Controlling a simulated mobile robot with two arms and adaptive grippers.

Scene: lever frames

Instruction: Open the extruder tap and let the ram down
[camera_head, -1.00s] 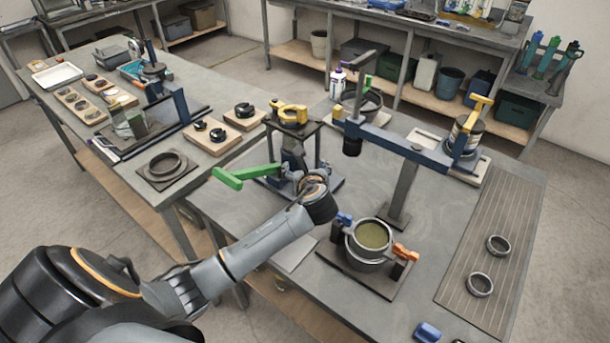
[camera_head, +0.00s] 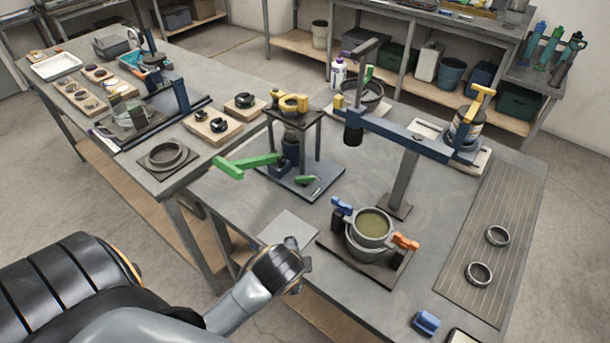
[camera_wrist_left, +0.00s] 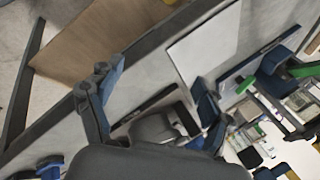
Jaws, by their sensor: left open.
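The black-framed stand with a yellow top piece (camera_head: 293,103) appears to be the extruder and stands at the table's far left. A long green lever (camera_head: 248,165) sticks out to its left; it also shows in the right part of the left wrist view (camera_wrist_left: 303,70). A small green handle (camera_head: 308,180) sits low at the front of its base plate. I cannot tell which green part is the tap. My left gripper (camera_wrist_left: 153,98) is open and empty, its two blue fingers apart. In the head view my left wrist is by the table's front edge, clear of the stand. My right gripper is not seen.
A pot with blue and orange handles (camera_head: 370,224) stands right of my left wrist. Behind it is a post with a blue beam (camera_head: 405,145). A flat grey sheet (camera_head: 287,231) lies near the front edge. Two rings (camera_head: 480,272) lie on a ribbed board at right.

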